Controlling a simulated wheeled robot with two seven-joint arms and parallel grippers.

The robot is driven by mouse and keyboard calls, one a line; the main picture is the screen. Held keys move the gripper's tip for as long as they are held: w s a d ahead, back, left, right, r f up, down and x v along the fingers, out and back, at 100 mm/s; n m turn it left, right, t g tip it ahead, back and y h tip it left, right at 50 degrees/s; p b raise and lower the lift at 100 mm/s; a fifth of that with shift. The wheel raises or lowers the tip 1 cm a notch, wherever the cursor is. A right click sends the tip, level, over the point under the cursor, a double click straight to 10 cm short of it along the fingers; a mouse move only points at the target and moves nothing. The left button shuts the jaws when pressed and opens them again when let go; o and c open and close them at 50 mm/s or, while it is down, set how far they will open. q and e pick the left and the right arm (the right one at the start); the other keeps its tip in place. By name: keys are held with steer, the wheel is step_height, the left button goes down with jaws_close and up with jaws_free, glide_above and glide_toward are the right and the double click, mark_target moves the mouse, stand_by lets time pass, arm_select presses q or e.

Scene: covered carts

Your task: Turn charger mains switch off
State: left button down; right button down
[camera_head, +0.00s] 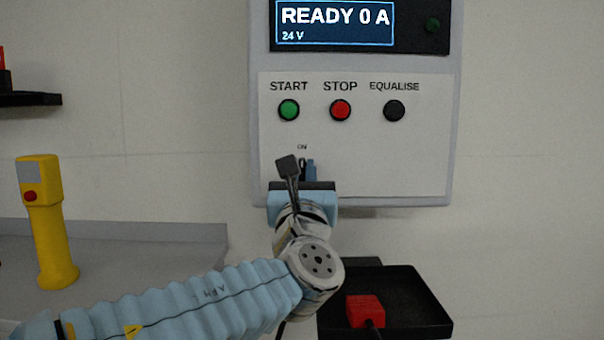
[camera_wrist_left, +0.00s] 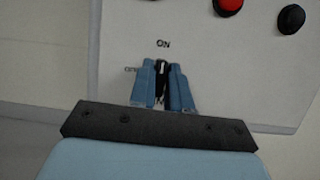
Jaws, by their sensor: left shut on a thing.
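The charger (camera_head: 430,150) is a grey box on the wall with a white panel and a display reading "READY 0 A" and "24 V". Its mains switch is a small black knob with a white mark (camera_wrist_left: 162,72), under the label "ON". My left gripper (camera_head: 304,170) is at the panel's lower left, with its blue fingers on both sides of the knob. In the left wrist view the gripper (camera_wrist_left: 162,85) is shut on the knob, and the white mark points up towards "ON". The fingers hide most of the knob and the label at its left. My right gripper is not in view.
Green START (camera_head: 289,110), red STOP (camera_head: 341,110) and black EQUALISE (camera_head: 394,111) buttons sit above the switch. A black tray (camera_head: 415,300) with a red connector (camera_head: 365,311) is below. A yellow handheld device (camera_head: 48,222) stands on the left surface.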

arm_select(q)
steer(key=n+b, duration=0.1)
steer(key=n+y+b, duration=0.1)
steer(key=n, duration=0.1)
steer(key=n+y, duration=0.1)
steer(key=shift+f+b, duration=0.25)
steer(key=shift+b, duration=0.15)
steer(key=n+y+b, duration=0.1)
steer(key=n, duration=0.2)
steer(key=shift+r+g+y, duration=0.1)
steer(key=shift+g+y, duration=0.3)
steer(key=n+y, duration=0.1)
steer(key=n, duration=0.2)
steer(key=shift+d+r+n+g+b, duration=0.1)
steer(key=shift+n+g+b, duration=0.2)
steer(key=shift+n, duration=0.1)
steer(key=n+g+y, duration=0.1)
steer(key=n, duration=0.1)
steer(key=n+g+y, duration=0.1)
steer(key=n, duration=0.2)
steer(key=shift+r+n, duration=0.15)
steer(key=shift+n, duration=0.15)
steer(key=n+g+p, duration=0.1)
steer(key=n+g, duration=0.1)
steer(key=n, duration=0.3)
steer(key=shift+n+p, duration=0.4)
steer(key=shift+n, duration=0.3)
steer(key=shift+r, duration=0.1)
